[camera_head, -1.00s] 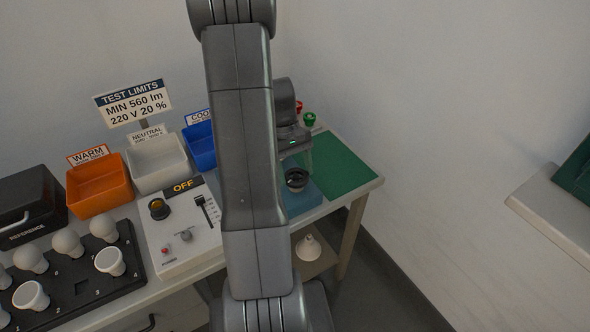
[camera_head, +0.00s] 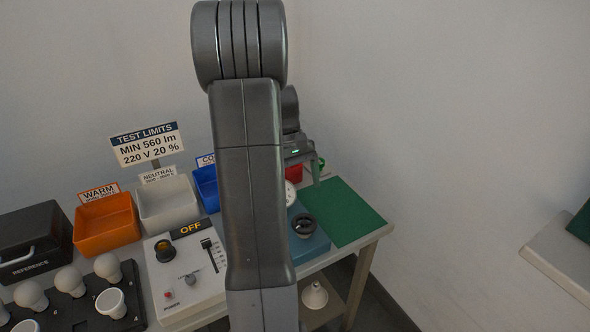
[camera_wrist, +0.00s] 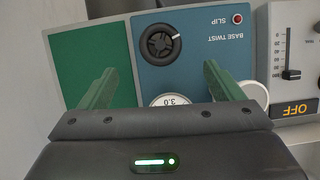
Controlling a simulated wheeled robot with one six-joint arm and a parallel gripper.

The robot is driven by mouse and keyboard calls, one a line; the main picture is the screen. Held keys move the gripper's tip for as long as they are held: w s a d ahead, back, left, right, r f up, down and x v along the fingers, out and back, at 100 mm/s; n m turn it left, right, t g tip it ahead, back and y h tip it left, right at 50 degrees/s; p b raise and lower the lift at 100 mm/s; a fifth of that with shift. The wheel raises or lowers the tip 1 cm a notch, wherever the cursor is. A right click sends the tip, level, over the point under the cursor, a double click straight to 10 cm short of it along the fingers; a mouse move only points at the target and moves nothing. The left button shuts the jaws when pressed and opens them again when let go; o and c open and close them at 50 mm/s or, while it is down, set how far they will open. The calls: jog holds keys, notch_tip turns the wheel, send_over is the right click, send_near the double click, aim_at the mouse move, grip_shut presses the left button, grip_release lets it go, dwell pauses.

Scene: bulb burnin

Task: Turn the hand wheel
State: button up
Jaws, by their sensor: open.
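The black hand wheel (camera_wrist: 160,44) sits on a blue-teal fixture (camera_wrist: 190,22) labelled BASE TWIST and SLIP in the wrist view. The wheel also shows in the head view (camera_head: 304,225), right of my arm. A white dial reading 3.0 (camera_wrist: 170,100) is beside the wheel, partly hidden by my gripper. My gripper (camera_wrist: 160,82) is open and empty, its two green fingers apart. In the wrist view the wheel appears beyond and between the fingertips, not touched. In the head view my gripper (camera_head: 318,168) is above and behind the wheel.
A green mat (camera_head: 343,212) lies right of the fixture. A control panel (camera_head: 186,270) marked OFF stands left of my arm, near orange (camera_head: 106,224), white (camera_head: 167,204) and blue bins (camera_head: 206,188). A black tray (camera_head: 85,305) holds several bulbs. A white cone-shaped thing (camera_head: 314,296) sits on the lower shelf.

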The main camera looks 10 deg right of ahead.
aim_at(304, 221)
jog(key=shift+v, duration=2.2)
jog(key=x, duration=1.4)
jog(key=shift+r, duration=0.1)
